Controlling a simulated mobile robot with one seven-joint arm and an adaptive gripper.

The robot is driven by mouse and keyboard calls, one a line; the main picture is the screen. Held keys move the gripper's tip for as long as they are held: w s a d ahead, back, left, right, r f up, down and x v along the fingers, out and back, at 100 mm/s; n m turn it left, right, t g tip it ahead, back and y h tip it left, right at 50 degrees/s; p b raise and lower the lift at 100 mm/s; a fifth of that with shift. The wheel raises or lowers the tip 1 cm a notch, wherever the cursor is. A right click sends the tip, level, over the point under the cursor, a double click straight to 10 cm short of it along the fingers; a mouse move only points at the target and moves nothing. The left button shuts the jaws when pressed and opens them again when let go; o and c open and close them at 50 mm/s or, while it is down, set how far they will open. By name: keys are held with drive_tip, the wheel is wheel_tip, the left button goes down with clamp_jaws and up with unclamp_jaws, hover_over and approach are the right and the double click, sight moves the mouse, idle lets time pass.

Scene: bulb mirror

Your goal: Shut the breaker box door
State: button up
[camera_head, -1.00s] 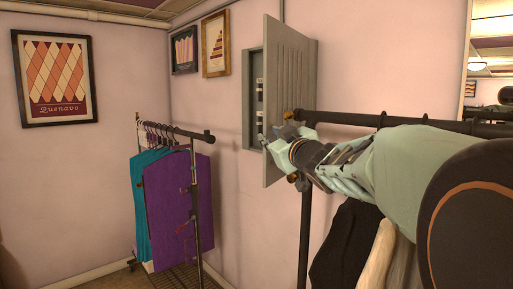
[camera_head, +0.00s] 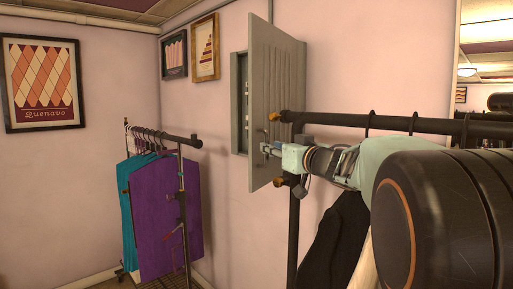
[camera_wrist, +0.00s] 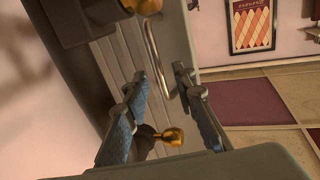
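The grey ridged breaker box door (camera_head: 276,85) stands wide open in the head view, swung out from the wall-mounted breaker box (camera_head: 238,105). Part of the box's inside shows past the door's left edge. The door's metal loop handle (camera_wrist: 153,55) reaches down into the space between the fingertips. The ridged door (camera_wrist: 118,60) is behind the left finger. Whether a finger touches the handle is unclear.
A black clothes rack (camera_head: 345,119) with brass knobs stands close beside my arm, with dark garments below. One brass knob (camera_wrist: 172,137) shows between my fingers. Another rack with a purple garment (camera_head: 165,215) stands at left. Framed pictures (camera_head: 205,50) hang left of the box.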

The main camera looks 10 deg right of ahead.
drive_tip(key=shift+x, duration=1.05)
clamp_jaws()
